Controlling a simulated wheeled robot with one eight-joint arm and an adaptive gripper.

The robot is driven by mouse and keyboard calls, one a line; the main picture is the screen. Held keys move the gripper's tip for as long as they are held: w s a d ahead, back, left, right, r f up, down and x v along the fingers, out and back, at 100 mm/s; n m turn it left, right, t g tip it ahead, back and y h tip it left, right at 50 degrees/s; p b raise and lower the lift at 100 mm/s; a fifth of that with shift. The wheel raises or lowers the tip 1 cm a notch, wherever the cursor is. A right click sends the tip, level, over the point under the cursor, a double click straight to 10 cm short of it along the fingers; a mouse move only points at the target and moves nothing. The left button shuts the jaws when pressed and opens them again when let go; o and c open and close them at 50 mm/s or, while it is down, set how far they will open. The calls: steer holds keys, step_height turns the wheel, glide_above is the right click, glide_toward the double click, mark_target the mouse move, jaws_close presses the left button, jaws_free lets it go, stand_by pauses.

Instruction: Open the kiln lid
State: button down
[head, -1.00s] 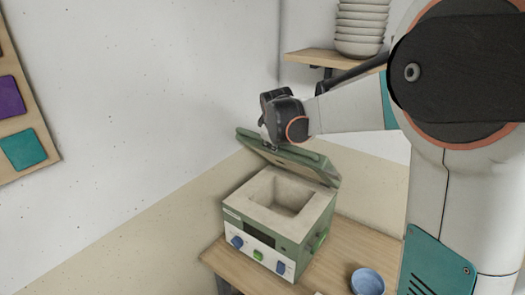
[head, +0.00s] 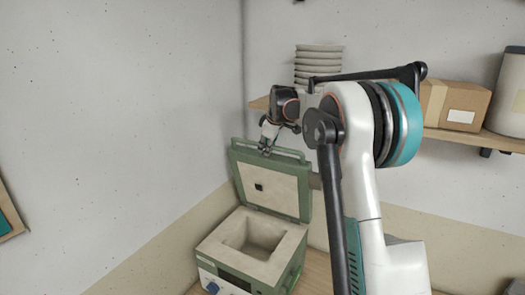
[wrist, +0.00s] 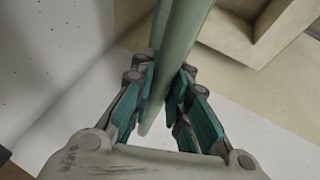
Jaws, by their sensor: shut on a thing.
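The green kiln (head: 257,245) stands on a wooden table in the lower middle of the head view, its pale square chamber uncovered. Its lid (head: 272,183) stands raised at the back, steeply tilted, with its pale inner face toward me. My gripper (head: 268,146) is at the lid's top edge, where a green bar handle (head: 290,152) runs. In the wrist view my gripper (wrist: 160,105) has its teal-padded fingers on both sides of the green bar (wrist: 176,60), shut on it. The kiln's lower front is cut off by the picture's edge.
A shelf (head: 440,133) on the back wall holds stacked bowls (head: 318,62), a cardboard box (head: 455,105) and a pale bucket (head: 508,100). It lies close behind my arm. The wall on the left is bare beside the kiln.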

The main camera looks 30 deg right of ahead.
steer(key=shift+w+d, duration=0.1)
stand_by(0.3)
steer(key=c, duration=1.8)
jaws_free()
steer(key=shift+r, duration=0.1)
